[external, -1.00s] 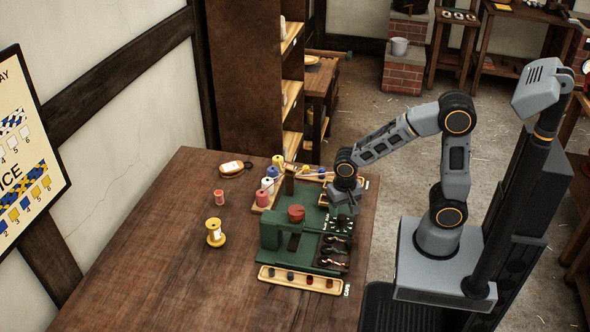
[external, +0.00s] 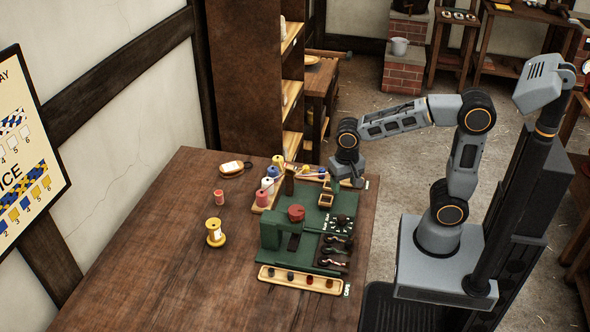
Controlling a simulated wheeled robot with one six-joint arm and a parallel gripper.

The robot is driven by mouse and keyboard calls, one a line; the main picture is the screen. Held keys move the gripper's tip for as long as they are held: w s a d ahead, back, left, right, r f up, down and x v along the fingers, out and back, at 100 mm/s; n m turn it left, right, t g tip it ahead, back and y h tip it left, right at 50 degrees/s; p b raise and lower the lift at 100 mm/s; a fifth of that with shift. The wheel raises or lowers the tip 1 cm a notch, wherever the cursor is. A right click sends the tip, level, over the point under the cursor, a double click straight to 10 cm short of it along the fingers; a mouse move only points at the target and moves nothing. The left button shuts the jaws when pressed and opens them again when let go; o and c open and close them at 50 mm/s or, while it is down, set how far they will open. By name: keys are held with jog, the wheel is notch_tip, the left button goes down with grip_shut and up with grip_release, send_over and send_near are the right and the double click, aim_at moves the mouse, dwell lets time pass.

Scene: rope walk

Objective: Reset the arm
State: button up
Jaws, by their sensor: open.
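My gripper (external: 346,180) hangs at the end of my arm, above the far right part of the wooden table (external: 150,255). It is open, and I see nothing held in it. It is small in this view, so its fingers are hard to make out. The green machine base (external: 312,222) lies below and to the left of it, apart from it as far as I can tell. A small square wooden frame (external: 325,201) sits on the green base near the gripper.
A tray of colored spools (external: 262,197) stands at the green base's far left. A tray of small dark pieces (external: 300,281) lies at its front. A yellow spool (external: 215,234) and a red one (external: 219,197) stand on the table. The table's left part is clear.

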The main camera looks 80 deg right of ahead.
jog(key=s+r+n+t+p, duration=0.2)
jog(key=s+r+n+t, duration=0.1)
jog(key=s+n, duration=0.4)
jog(key=n, duration=0.3)
jog(key=shift+s+d+r+n+t, duration=0.2)
jog(key=shift+s+r+n+t, duration=0.05)
jog(key=shift+n+t, duration=0.15)
dwell(2.5)
